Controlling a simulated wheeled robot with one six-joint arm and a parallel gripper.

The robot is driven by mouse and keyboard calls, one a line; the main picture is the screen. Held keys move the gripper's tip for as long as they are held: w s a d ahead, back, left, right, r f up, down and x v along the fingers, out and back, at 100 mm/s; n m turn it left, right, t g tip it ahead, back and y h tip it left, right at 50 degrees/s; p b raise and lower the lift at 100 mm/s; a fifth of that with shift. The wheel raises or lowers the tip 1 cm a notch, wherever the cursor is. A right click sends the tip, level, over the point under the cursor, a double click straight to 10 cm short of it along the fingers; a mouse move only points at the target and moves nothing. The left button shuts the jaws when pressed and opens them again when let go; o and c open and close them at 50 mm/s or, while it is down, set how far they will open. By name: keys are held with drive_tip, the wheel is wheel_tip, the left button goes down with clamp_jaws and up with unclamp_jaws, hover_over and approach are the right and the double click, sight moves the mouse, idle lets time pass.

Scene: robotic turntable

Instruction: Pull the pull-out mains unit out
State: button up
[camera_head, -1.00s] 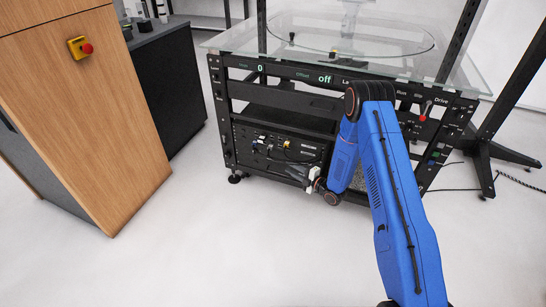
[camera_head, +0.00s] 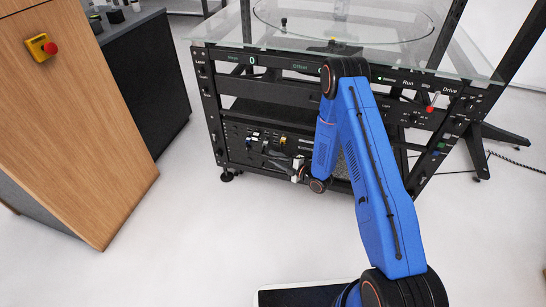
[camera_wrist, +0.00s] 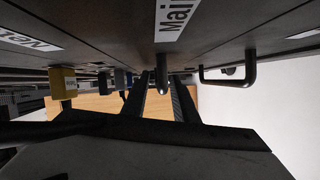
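The pull-out mains unit is a black panel (camera_wrist: 105,22) whose white label, partly cut off, begins "Mai" (camera_wrist: 173,18) in the wrist view. A short dark peg (camera_wrist: 162,72) sticks out below the label. A black bar handle (camera_wrist: 228,78) is to its right. My gripper (camera_wrist: 162,92) is open, its two dark fingers apart with the peg in line with the gap between them. I cannot tell whether they touch it. In the head view my gripper (camera_head: 284,164) is small, low in front of the rack's lower panel (camera_head: 250,138), partly hidden by my blue arm.
The black rack (camera_head: 218,125) carries a glass top (camera_head: 225,32) and a red-tipped switch (camera_head: 433,101). Several plugs, one yellow (camera_wrist: 62,83), are left of my gripper. A wooden cabinet (camera_head: 75,120) stands left. White floor (camera_head: 190,240) is free in front.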

clamp_jaws()
idle(1.4)
